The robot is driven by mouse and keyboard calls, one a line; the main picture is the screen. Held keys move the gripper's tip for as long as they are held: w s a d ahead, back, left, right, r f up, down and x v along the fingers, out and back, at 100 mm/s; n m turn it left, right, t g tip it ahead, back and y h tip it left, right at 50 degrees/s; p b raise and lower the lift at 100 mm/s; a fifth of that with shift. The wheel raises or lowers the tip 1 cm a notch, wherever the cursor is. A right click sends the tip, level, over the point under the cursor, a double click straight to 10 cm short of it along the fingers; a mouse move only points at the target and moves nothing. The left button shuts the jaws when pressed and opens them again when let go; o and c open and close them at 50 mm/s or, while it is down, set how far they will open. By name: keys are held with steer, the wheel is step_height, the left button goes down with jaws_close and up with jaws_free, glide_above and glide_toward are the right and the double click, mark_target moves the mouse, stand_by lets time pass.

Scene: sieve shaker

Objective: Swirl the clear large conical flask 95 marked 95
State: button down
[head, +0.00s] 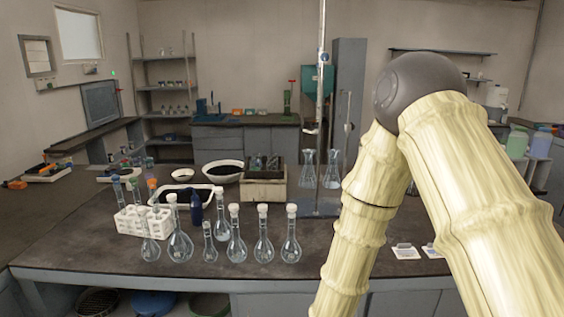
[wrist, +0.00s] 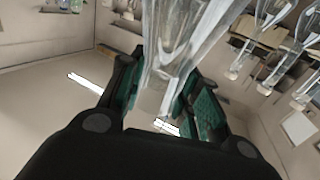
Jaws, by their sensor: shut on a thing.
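In the wrist view my gripper (wrist: 160,88) has its green-padded fingers on either side of the narrow part of a clear glass flask (wrist: 182,38) and is shut on it. The glass widens towards the top edge of the picture, where it is cut off. No 95 mark is readable, and its whole shape does not show. In the head view my arm covers the right middle, and neither my gripper nor the held flask can be made out. Two clear conical flasks (head: 307,172) stand side by side at the back of the bench, beside a tall stand.
Several stoppered round flasks (head: 236,248) line the bench's front. A white rack (head: 143,222), a dark blue bottle (head: 196,208), white bowls (head: 222,171) and a wooden box (head: 264,188) are behind or beside them. The stand (head: 322,110) rises left of my arm. Small white cards (head: 405,252) lie at right.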

step_height(320, 180, down, 4)
steer(key=d+n+y+b, duration=0.1)
steer(key=d+y+b, duration=0.1)
steer(key=shift+t, duration=0.3)
steer(key=shift+s+a+r+p, duration=0.1)
steer(key=shift+s+r+p, duration=0.15)
steer(key=shift+r+p, duration=0.7)
steer(key=shift+s+a+r+p, duration=0.15)
steer(key=shift+r+p, duration=0.4)
steer(key=shift+r, duration=0.8)
steer(key=shift+d, duration=0.1)
steer(key=shift+s, duration=0.1)
